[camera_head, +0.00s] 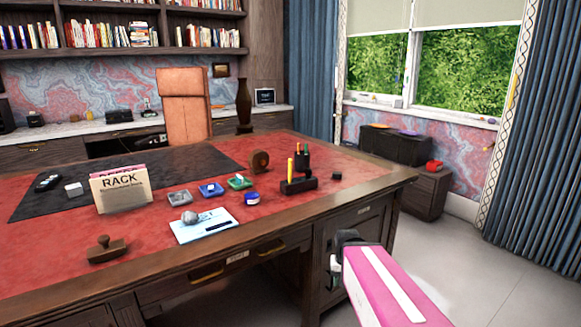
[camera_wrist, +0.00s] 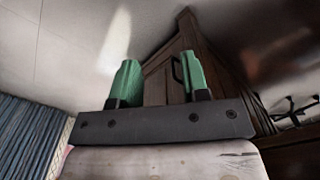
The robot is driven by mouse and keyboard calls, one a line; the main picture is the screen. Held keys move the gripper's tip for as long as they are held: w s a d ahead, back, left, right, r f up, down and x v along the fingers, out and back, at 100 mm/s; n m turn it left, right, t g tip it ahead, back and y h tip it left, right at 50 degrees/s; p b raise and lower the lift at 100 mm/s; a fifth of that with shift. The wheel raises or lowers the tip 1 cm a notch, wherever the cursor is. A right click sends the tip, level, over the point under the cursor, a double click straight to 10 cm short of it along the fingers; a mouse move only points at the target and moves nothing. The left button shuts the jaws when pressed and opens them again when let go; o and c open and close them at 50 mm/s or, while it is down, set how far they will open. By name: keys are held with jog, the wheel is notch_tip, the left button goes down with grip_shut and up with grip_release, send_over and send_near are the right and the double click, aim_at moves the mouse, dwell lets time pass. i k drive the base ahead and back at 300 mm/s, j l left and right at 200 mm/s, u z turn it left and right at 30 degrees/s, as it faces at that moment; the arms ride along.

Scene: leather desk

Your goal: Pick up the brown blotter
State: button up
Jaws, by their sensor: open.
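The brown blotter (camera_head: 106,248), a wooden rocker shape with a knob on top, stands on the red leather of the desk (camera_head: 62,263), near the front edge at the left in the head view. My gripper (camera_wrist: 158,82) shows two green fingers set wide apart with nothing between them. My pink arm is low at the right in the head view, in front of the desk's right end and well apart from the blotter. The blotter does not show in the wrist view.
The rack holder (camera_head: 122,190) stands behind the blotter. A pale blue paper (camera_head: 204,226) with a grey lump, small coloured boxes (camera_head: 211,189) and a black pen holder (camera_head: 298,185) lie to the right. The red leather around the blotter is clear.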

aim_at(107, 249)
jog(key=l+u, duration=0.15)
jog(key=u, duration=0.25)
jog(key=i+l+u, duration=0.1)
jog(key=u, duration=0.25)
jog(key=l+u, duration=0.4)
jog(key=j+u, duration=0.65)
jog(key=u, duration=0.3)
jog(key=l, duration=0.15)
